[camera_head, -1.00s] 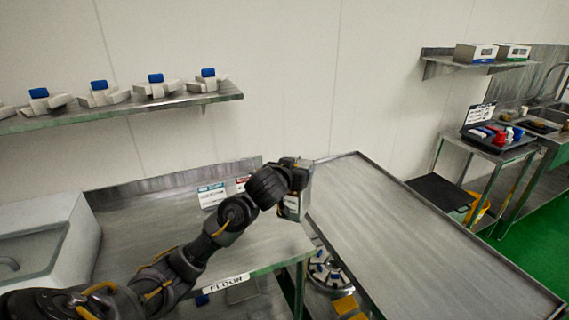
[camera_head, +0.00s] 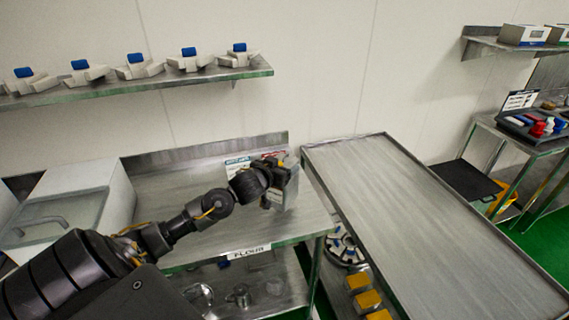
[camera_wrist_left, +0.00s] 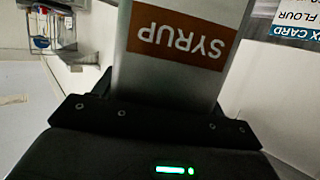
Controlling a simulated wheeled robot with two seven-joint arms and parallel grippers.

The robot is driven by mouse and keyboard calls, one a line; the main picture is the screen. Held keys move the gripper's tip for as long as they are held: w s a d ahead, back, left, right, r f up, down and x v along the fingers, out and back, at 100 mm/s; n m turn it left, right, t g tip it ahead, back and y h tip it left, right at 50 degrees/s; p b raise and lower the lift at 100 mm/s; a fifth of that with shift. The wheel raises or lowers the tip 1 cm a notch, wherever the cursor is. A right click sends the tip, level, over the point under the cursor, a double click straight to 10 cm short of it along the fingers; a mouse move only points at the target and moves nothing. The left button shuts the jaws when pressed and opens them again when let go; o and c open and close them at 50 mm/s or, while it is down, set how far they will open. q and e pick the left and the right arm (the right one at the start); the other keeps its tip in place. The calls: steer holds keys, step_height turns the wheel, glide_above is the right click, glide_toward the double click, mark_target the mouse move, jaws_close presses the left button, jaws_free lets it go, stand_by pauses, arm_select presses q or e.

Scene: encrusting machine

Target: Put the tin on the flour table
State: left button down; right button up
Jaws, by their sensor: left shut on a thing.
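The tin (camera_head: 291,190) is a grey metal box-like container. In the left wrist view the tin (camera_wrist_left: 180,60) carries a brown label reading SYRUP, upside down in the picture. My left gripper (camera_head: 271,183) is shut on it. In the head view the tin is at the right part of the flour table (camera_head: 290,226), whose front edge carries a FLOUR sign (camera_head: 250,252). I cannot tell whether its base touches the tabletop. The gripper hides part of the tin. My right gripper is not in view.
A card (camera_head: 237,165) stands at the table's back, behind my gripper. A white lidded bin (camera_head: 118,205) is at the left. A bare steel table (camera_head: 410,215) adjoins at the right. A wall shelf (camera_head: 150,80) holds several blue-topped items. The flour table's middle is clear.

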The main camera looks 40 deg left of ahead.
arm_select(q)
steer(key=shift+s+a+f+p, duration=0.1)
steer(key=shift+a+f+p, duration=0.15)
steer(key=shift+f, duration=0.6)
steer(key=shift+a+f+p, duration=0.1)
steer(key=shift+f+p, duration=0.2)
steer(key=shift+f, duration=0.65)
steer(key=c, duration=0.5)
jaws_free()
steer(key=shift+f, duration=0.25)
steer(key=o, duration=0.3)
steer(key=shift+s+d+r, duration=0.1)
steer(key=shift+o, duration=0.2)
steer(key=b+v, duration=0.2)
steer(key=v, duration=1)
steer(key=shift+r, duration=0.15)
